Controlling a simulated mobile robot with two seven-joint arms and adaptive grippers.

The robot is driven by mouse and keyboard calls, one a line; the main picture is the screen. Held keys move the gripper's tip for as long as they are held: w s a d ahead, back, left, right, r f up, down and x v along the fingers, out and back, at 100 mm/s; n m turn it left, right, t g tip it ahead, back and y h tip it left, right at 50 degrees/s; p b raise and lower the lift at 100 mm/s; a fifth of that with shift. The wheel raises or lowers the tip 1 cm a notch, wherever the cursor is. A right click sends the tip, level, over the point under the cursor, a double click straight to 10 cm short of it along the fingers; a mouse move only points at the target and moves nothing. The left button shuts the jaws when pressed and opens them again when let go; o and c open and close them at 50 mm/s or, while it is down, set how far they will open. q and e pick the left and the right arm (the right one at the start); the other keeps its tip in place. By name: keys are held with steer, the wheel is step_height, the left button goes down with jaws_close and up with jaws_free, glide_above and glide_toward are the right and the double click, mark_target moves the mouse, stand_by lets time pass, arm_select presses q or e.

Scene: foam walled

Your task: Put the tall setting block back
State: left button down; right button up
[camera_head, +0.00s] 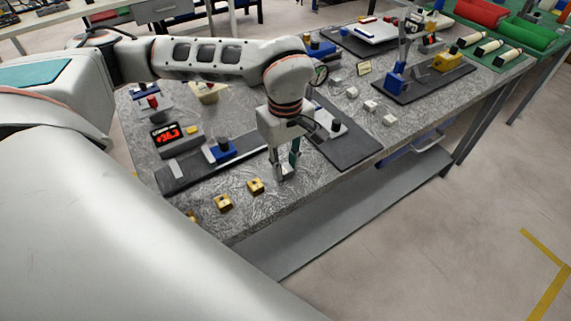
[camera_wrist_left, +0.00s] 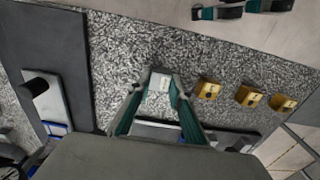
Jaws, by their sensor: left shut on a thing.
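My left gripper (camera_head: 286,172) points down near the front edge of the speckled grey table (camera_head: 240,217). It is shut on a small pale grey block (camera_head: 285,173), between the fingertips. The held block shows as a light rectangle in the left wrist view (camera_wrist_left: 160,83), with the gripper's green-sided fingers around it (camera_wrist_left: 160,100). I cannot tell whether the block touches the table. To the left of the gripper is a row of brass-coloured blocks, the nearest (camera_head: 255,185) beside it and another (camera_head: 223,202) farther left. My right gripper is not seen.
A dark mat (camera_head: 350,150) with a black-topped fixture (camera_head: 336,125) lies right of the gripper. A blue fixture (camera_head: 220,153) and a display with red digits (camera_head: 166,135) stand at left. Small white blocks (camera_head: 370,105) lie farther right.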

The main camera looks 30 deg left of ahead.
mark_target(285, 169)
arm_select(q)
steer(key=shift+f, duration=0.2)
steer(key=c, duration=1.8)
jaws_free()
steer(key=shift+r, duration=0.1)
steer(key=shift+r, duration=0.25)
step_height(285, 169, up, 12)
steer(key=shift+f+p, duration=0.1)
steer(key=shift+p, duration=0.25)
